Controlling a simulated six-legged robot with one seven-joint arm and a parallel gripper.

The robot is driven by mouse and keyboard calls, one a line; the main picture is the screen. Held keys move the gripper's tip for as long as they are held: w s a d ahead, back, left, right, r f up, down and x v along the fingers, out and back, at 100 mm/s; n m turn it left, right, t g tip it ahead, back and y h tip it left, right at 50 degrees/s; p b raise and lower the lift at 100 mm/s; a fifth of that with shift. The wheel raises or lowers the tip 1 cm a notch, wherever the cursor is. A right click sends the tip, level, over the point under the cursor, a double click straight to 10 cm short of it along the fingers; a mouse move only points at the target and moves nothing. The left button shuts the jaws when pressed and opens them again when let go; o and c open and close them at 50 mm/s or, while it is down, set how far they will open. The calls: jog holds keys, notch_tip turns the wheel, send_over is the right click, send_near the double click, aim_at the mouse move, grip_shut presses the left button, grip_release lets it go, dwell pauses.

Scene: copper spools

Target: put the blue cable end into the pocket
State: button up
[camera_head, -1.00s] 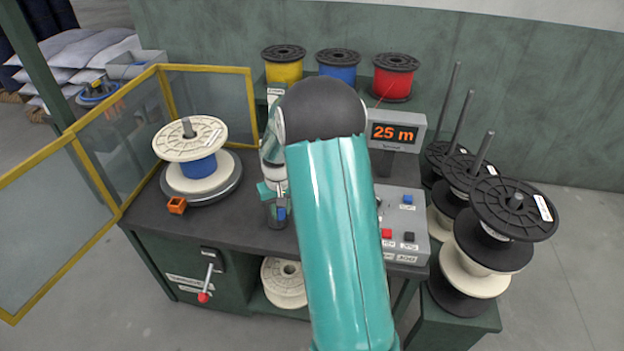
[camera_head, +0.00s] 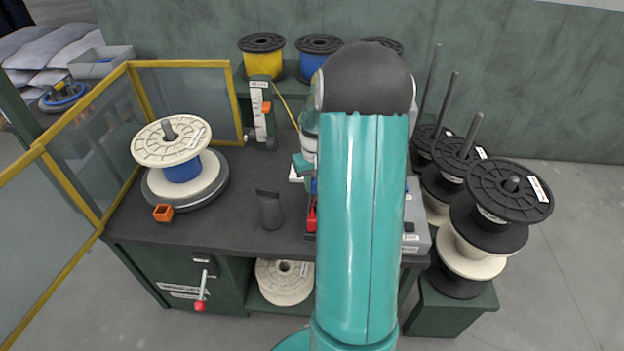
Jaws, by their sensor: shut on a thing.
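My gripper (camera_head: 305,170) is partly hidden behind my teal arm, above the right middle of the bench. It is shut on a small blue piece (camera_head: 314,186), seemingly the blue cable end, mostly hidden by the arm. A white spool (camera_head: 170,141) wound with blue cable (camera_head: 182,169) lies flat on a round grey turntable (camera_head: 222,183) at left.
A red part (camera_head: 311,216) shows beside my arm. A gauge stand (camera_head: 261,116) is behind. Yellow-framed guard panels (camera_head: 102,128) close off the left. Black spools (camera_head: 502,202) on posts and a grey control box (camera_head: 415,216) are at right. Bench between turntable and dark holder is clear.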

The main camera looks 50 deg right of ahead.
aim_at(315, 199)
jog(key=shift+f, duration=1.95)
jog(key=shift+f, duration=1.7)
jog(key=o, duration=1.1)
jog(key=shift+c, duration=0.2)
jog(key=shift+r, duration=0.1)
notch_tip(315, 199, up, 14)
jog(key=shift+s+f, duration=0.1)
jog(key=shift+f, duration=0.1)
